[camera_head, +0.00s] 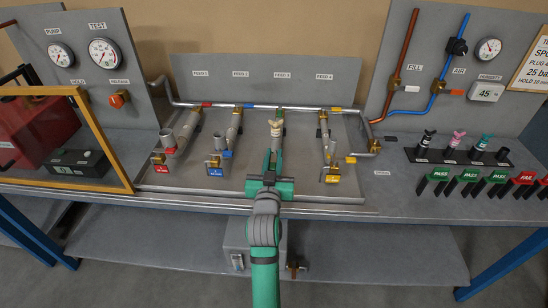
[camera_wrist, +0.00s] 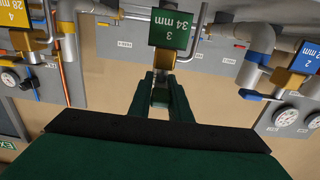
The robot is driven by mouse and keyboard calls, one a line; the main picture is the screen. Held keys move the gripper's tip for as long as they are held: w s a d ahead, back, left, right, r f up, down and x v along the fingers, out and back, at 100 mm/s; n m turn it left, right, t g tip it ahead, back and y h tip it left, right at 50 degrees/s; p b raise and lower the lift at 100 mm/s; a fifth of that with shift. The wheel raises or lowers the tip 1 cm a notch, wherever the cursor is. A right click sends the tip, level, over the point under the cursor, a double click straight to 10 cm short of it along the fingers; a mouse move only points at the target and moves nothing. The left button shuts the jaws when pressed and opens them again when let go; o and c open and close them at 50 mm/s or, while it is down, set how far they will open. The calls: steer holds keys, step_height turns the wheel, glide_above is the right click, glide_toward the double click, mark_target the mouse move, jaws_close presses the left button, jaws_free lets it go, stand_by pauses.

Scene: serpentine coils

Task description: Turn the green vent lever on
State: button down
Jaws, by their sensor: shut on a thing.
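My gripper (camera_wrist: 160,80) is at the front end of the third coil, under the FEED 3 label; it also shows in the head view (camera_head: 271,160). Its fingers are shut on a small pale piece (camera_wrist: 160,95), which appears to be the green vent lever and is mostly hidden by the fingers. The green tag (camera_wrist: 172,33) reading "3 34 mm" is just beyond the fingertips, with a brass block (camera_wrist: 163,58) by it. In the head view my gripper hides this tag and lever. A cream plug (camera_head: 277,129) stands on the third coil just behind the gripper. The lever's angle cannot be told.
Neighbouring coils carry a blue tag (camera_head: 215,172) on the left and a yellow tag (camera_head: 332,179) on the right, with upright pipe stubs. A plug rack (camera_head: 432,157) and PASS/FAIL flags (camera_head: 468,176) are at the right. A framed panel (camera_head: 104,135) is at the left.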

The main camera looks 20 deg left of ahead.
steer(key=shift+f, duration=0.15)
steer(key=c, duration=1.7)
jaws_free()
steer(key=shift+o, duration=0.3)
steer(key=v, duration=1)
steer(key=shift+s, duration=0.35)
